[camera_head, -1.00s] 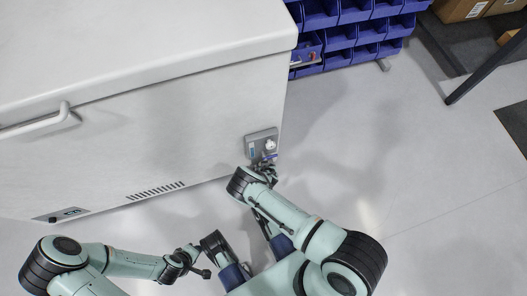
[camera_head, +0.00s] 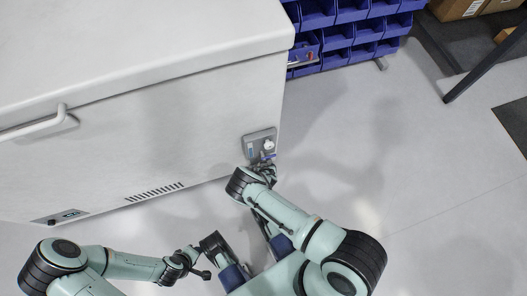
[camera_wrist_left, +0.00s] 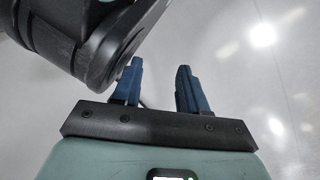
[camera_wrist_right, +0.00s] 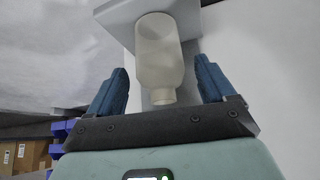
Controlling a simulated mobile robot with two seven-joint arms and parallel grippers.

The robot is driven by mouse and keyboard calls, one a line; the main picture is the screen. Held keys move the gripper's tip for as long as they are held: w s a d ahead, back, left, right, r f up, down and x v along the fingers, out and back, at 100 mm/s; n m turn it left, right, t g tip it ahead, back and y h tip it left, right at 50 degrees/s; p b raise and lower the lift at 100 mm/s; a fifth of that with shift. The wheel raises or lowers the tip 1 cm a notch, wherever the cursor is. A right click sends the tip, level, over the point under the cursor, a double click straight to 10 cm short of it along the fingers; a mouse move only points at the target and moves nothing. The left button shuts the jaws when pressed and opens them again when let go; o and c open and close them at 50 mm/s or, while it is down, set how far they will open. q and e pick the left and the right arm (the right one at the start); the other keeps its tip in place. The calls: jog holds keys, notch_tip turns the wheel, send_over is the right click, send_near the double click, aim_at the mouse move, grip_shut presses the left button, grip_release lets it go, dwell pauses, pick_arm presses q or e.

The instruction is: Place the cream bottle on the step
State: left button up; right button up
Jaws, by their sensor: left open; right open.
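The cream bottle (camera_wrist_right: 158,55) shows large in the right wrist view, its narrow neck toward my right gripper. In the head view the bottle (camera_head: 269,146) is a small pale shape at the grey fixture (camera_head: 253,136) on the white chest's front, which looks like the step. The grey fixture (camera_wrist_right: 120,14) also shows behind the bottle in the right wrist view. My right gripper (camera_wrist_right: 161,68) is open, with a finger on each side of the bottle and visible gaps. My left gripper (camera_wrist_left: 160,68) is open and empty. Whether the bottle rests on the step is unclear.
The white chest (camera_head: 150,120) with a handle (camera_head: 40,122) fills the upper left. Blue bins (camera_head: 350,32) stand beyond its right end. Cardboard boxes (camera_head: 462,8) and a dark post (camera_head: 485,65) are at upper right.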

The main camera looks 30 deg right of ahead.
pick_arm(q)
jog(key=w+r+t+p, duration=0.2)
jog(key=w+r+p, duration=0.1)
jog(key=w+r, duration=0.3)
jog(key=shift+m+g+h, duration=0.3)
jog(key=shift+g, duration=0.3)
jog(key=shift+s+d+r+p, duration=0.25)
jog(key=shift+s+d, duration=0.2)
jog(key=shift+s, duration=0.3)
jog(key=shift+s+d+r+p, duration=0.25)
jog(key=shift+s+d, duration=0.25)
jog(key=shift+s, duration=0.25)
jog(key=shift+s+d+r+p, duration=0.15)
jog(key=shift+s+d+p, duration=0.25)
jog(key=shift+s, duration=0.35)
pick_arm(e)
jog(key=v, duration=1.2)
